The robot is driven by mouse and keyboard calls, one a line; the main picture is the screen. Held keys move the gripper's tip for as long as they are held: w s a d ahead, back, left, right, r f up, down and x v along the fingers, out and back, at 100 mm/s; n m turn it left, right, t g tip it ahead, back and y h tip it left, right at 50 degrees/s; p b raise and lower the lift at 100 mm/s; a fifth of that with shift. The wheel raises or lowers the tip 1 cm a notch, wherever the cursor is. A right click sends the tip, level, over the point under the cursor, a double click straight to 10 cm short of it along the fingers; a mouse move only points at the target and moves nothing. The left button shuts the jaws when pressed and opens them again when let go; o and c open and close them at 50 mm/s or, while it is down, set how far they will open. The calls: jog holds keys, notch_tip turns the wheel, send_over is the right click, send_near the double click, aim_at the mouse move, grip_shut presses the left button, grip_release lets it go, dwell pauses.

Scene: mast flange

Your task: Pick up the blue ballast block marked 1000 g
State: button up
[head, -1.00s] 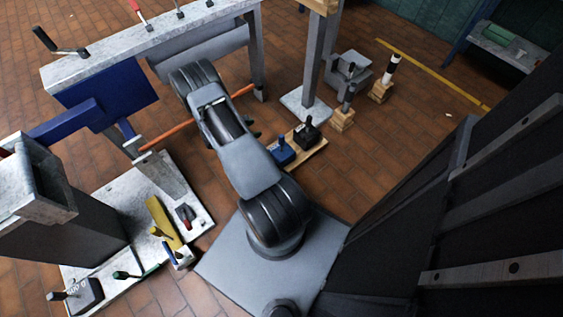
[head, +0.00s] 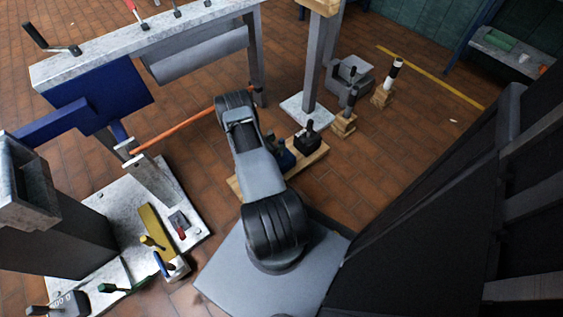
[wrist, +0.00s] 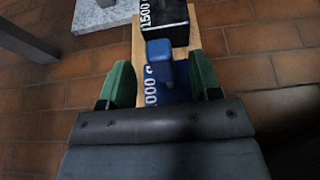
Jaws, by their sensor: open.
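The blue ballast block (wrist: 170,96) is in the lower middle of the wrist view, with a white marking of which "000" shows. Its blue handle (wrist: 160,50) stands up toward the camera. My gripper (wrist: 162,80) is open, its green fingers to the left and right of the block and handle, apart from the handle. My gripper body hides the block's near part. In the head view the blue block (head: 287,160) shows partly behind my arm, on a wooden board (head: 318,157). My gripper is hidden there.
A black block (wrist: 165,22) marked 1500 stands on the board just beyond the blue one; it also shows in the head view (head: 308,139). Blocks on wooden bases (head: 343,124) and a post on a pale foot (head: 305,108) stand further back. Brick floor lies free to the right.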

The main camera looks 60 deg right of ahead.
jog(key=b+x, duration=0.2)
jog(key=x, duration=0.3)
jog(key=shift+s+d, duration=0.1)
jog(key=shift+d, duration=0.05)
grip_shut()
dwell(0.4)
dwell(0.8)
jog(key=shift+r, duration=0.1)
